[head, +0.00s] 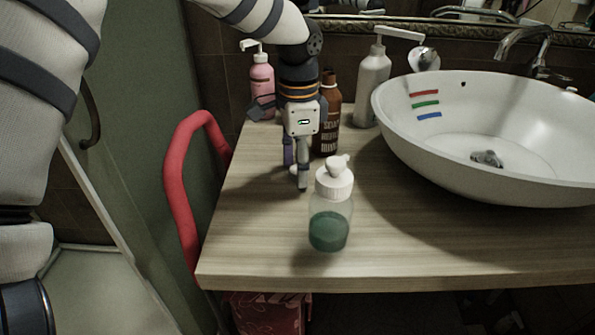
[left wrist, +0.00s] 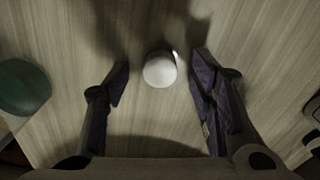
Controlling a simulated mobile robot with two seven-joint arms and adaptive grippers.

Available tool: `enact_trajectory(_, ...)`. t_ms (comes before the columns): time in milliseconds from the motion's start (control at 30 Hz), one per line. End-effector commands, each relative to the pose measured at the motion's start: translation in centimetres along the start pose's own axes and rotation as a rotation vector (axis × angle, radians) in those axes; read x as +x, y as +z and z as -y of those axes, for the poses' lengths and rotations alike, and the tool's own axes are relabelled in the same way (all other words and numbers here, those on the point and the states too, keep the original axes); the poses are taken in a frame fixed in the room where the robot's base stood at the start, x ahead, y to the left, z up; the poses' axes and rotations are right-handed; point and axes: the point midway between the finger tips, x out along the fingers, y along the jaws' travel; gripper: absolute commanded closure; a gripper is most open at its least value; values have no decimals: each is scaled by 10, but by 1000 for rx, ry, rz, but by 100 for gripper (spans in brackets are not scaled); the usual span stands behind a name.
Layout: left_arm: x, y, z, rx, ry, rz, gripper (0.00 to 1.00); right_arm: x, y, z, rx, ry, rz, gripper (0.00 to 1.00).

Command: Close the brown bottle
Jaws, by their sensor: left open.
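The brown bottle (head: 329,115) with pale lettering stands upright on the wooden counter, just right of and partly behind my left gripper. Its narrow brown neck shows, with no white cap visible on it. My left gripper (head: 296,176) points down at the counter, its fingers apart. In the left wrist view, a small white round piece (left wrist: 159,69), which looks like a cap, lies on the counter between the open fingers (left wrist: 158,82), with a gap on either side. My right gripper is not in view.
A clear pump bottle with green liquid (head: 330,222) stands close in front of my left gripper. A pink bottle (head: 262,82) and a grey pump bottle (head: 372,88) stand behind. A white basin (head: 500,180) fills the right. The front left of the counter (head: 245,245) is clear.

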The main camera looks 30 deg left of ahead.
Motion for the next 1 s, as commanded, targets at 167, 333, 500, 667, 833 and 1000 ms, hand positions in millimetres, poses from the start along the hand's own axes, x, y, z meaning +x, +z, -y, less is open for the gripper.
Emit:
enact_trajectory(167,0,0,0,0,0,0,56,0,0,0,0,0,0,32)
enact_trajectory(333,0,0,0,0,0,0,81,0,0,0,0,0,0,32)
enact_trajectory(500,0,0,0,0,0,0,82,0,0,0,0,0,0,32)
enact_trajectory(667,-1,0,0,0,0,0,82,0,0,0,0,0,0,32)
enact_trajectory(833,-25,-1,1,0,-4,-3,82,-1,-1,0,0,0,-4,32)
enact_trajectory(1000,-64,-1,1,0,-3,-2,82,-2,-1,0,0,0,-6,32)
